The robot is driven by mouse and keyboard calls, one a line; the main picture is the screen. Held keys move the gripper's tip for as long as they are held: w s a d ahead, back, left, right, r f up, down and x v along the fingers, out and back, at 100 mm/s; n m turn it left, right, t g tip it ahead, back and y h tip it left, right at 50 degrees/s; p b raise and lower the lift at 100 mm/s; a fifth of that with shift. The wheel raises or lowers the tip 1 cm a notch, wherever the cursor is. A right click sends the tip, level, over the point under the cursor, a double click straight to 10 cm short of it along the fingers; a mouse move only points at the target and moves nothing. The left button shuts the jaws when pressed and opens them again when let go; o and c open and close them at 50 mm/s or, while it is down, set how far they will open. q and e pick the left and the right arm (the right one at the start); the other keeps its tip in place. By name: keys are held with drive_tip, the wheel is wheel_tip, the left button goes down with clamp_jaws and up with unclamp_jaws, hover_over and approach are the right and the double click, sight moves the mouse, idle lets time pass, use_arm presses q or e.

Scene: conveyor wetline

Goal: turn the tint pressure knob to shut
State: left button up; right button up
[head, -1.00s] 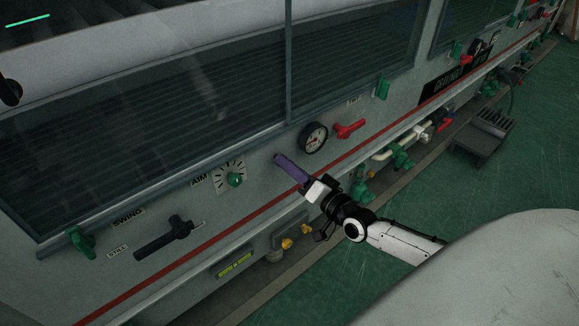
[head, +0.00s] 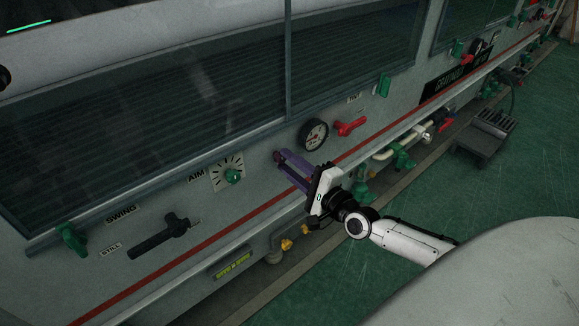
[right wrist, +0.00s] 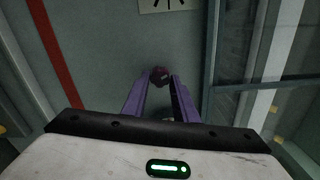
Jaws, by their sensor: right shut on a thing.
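My right gripper (head: 280,158) has long purple fingers and reaches the grey machine panel just left of the pressure gauge (head: 314,134). In the right wrist view its fingertips (right wrist: 160,82) are shut on a small dark purple, faceted knob (right wrist: 160,73), taken as the tint pressure knob. The knob stands out from the panel between the tips; in the head view the fingers hide it. I cannot read its setting. My left gripper is not in view.
A green knob on the AIM dial (head: 232,176) is to the left of the fingers. A red valve handle (head: 350,126) is right of the gauge. Pipes run below the panel.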

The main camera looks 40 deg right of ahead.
drive_tip(key=m+b, duration=0.1)
drive_tip(key=m, duration=0.2)
drive_tip(key=shift+f, duration=0.15)
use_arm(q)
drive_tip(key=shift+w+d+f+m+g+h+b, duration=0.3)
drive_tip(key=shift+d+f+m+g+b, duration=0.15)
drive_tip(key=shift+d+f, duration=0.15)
use_arm(e)
drive_tip(key=shift+m, duration=0.9)
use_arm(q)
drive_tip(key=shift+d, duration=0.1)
use_arm(e)
drive_tip(key=o, duration=1.1)
drive_tip(key=shift+c, duration=0.2)
use_arm(q)
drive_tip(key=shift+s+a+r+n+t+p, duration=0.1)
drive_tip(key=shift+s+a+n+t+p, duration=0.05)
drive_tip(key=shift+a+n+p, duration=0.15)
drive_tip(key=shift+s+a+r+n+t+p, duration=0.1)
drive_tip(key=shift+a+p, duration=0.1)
drive_tip(key=shift+p, duration=0.2)
use_arm(e)
drive_tip(key=s, duration=1)
drive_tip(key=shift+s+d, duration=0.2)
drive_tip(key=shift+d, duration=0.15)
